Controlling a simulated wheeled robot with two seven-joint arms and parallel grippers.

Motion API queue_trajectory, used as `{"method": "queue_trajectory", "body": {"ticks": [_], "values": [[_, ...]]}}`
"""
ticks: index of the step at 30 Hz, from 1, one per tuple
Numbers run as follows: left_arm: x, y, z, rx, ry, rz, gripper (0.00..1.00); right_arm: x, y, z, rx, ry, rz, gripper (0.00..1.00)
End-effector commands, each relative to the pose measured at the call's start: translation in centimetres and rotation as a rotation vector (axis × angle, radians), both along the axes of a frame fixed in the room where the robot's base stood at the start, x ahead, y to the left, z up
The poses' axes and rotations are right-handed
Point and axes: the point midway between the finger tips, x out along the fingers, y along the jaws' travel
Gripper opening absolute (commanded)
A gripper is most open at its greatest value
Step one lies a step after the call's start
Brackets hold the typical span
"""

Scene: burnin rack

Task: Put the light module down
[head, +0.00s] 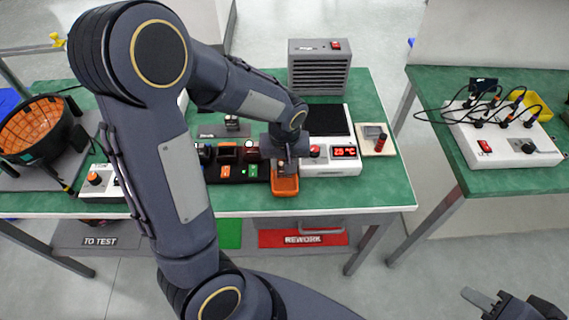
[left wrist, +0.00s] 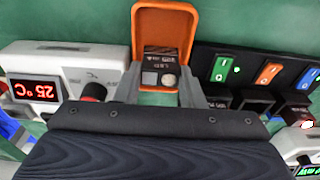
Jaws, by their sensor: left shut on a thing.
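The light module (left wrist: 160,76) is a small dark block with a pale round dome, a grey square and white print. My left gripper (left wrist: 160,92) is shut on it, a finger on each side. It shows over the near part of an orange tray (left wrist: 165,17); I cannot tell whether it touches the tray floor. In the head view my left gripper (head: 285,168) points down at the orange tray (head: 285,188), and the module is mostly hidden there. My right gripper (head: 490,300) is at the lower right, away from the tables, partly cut off.
A white unit with a red 25 °C display (head: 344,152) stands right of the tray. A black switch strip (head: 235,172) stands left of it. A dark round bin with orange lining (head: 38,130) is at far left. A second table (head: 480,190) stands right, across a gap.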

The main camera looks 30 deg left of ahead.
Motion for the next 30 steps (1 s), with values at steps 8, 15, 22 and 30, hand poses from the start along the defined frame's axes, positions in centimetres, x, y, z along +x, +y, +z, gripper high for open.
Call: {"method": "queue_trajectory", "body": {"ticks": [8,15,22,30], "values": [[0.0,0.0,-1.0,-0.001,-0.002,0.001,0.13,0.0,0.0,-0.1,0.000,0.000,0.000,0.36],[0.0,0.0,-1.4,-0.001,-0.002,0.001,0.38,0.0,0.0,-0.5,0.000,0.000,0.000,0.36],[0.0,0.0,-1.3,-0.001,-0.001,0.001,0.45,0.0,0.0,-0.4,0.000,0.000,0.000,0.36],[-0.1,-0.1,0.3,-0.001,-0.006,0.001,0.45,0.0,0.0,0.1,0.000,0.000,0.000,0.36]]}}
